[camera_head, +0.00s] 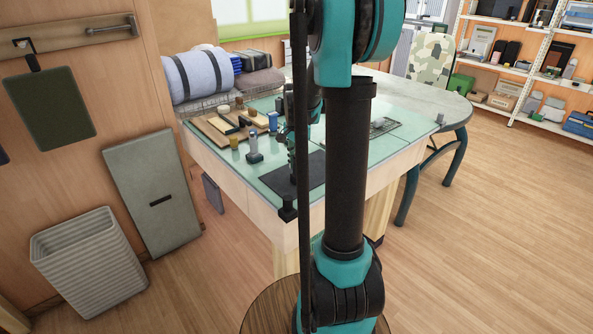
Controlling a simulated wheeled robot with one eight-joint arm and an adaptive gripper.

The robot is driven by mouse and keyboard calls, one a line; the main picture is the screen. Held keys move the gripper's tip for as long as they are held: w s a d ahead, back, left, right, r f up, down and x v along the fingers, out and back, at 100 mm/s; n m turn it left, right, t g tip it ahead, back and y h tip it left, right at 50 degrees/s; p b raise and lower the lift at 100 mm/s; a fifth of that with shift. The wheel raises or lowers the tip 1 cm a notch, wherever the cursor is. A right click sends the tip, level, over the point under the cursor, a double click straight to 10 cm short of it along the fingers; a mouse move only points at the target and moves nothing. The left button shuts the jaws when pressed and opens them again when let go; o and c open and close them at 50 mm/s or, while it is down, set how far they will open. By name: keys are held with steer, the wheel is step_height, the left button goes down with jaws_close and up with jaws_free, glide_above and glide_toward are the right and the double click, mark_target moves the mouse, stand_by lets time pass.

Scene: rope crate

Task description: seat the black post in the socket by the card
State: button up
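My gripper (296,172) hangs dark and small over the near part of the glass-topped table (255,178), partly behind my arm. It is above or beside a black mat (313,168); I cannot tell whether its fingers are apart or hold anything. A small black piece (228,127) lies on a wooden board (212,129) at the table's left side; I cannot tell whether it is the black post. The socket and the card cannot be made out for sure.
A yellow cup (234,142) and a blue cylinder (273,122) stand near the board. A dark flat rack (384,127) lies on the right part of the table. Rolled bedding (198,74) is behind left. A ribbed bin (88,262) stands on the floor; floor at right is clear.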

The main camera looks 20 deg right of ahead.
steer(key=shift+c, duration=0.6)
jaws_close()
steer(key=shift+r, duration=1.1)
steer(key=shift+r, duration=2.45)
